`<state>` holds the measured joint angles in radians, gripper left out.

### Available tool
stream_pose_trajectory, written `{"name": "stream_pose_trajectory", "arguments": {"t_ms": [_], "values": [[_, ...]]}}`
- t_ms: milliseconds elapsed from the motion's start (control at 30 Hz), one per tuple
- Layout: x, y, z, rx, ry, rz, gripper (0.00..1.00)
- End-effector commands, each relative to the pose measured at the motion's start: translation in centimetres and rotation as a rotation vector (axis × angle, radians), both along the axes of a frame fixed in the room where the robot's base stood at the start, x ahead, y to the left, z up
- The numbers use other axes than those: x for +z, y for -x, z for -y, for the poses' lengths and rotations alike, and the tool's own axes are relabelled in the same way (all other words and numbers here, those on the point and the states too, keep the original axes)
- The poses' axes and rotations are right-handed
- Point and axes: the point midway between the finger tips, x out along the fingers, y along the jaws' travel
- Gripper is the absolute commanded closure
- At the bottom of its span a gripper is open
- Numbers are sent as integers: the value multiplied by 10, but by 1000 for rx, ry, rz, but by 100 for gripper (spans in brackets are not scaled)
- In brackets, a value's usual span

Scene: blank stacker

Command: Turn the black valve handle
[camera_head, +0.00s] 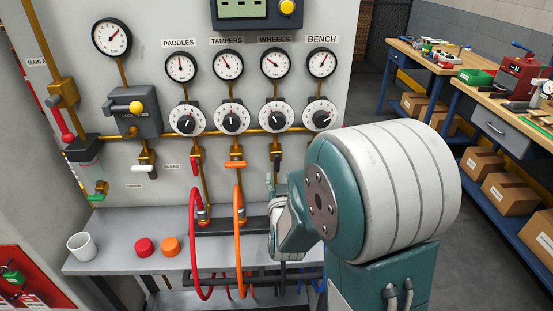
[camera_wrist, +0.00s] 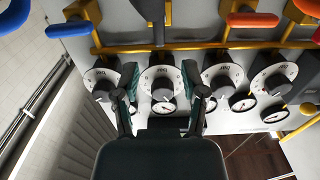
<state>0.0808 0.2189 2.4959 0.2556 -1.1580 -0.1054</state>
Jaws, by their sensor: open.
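The black valve handle (camera_head: 277,163) hangs upright on the third brass pipe of the panel, right of the orange handle. In the wrist view, which is upside down, the black handle (camera_wrist: 151,10) is at the top edge and partly cut off. My gripper (camera_head: 271,183) shows just below the handle in the head view, partly hidden by my arm. In the wrist view its two dark fingers (camera_wrist: 165,84) are spread, with a white dial between them in the picture. They hold nothing, and the handle lies beyond their tips. I cannot tell their exact distance to the panel.
The orange handle (camera_head: 235,164) and red handle (camera_head: 195,166) are to the left. A blue handle (camera_wrist: 69,28) is on the other side. Red hose (camera_head: 193,250) and orange hose (camera_head: 239,245) loop over the grey shelf (camera_head: 120,263). White dials (camera_head: 232,118) line the panel above.

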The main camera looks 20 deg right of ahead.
Motion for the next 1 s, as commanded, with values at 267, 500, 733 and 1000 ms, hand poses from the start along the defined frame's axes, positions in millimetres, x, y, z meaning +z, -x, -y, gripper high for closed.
{"name": "stream_pose_trajectory", "arguments": {"t_ms": [267,500,733,1000], "values": [[-1,-50,17,-1,0,-1,45],[0,-78,26,-1,-1,-2,45],[0,-82,27,0,-1,-1,45],[0,-82,27,0,-1,-2,100]]}}
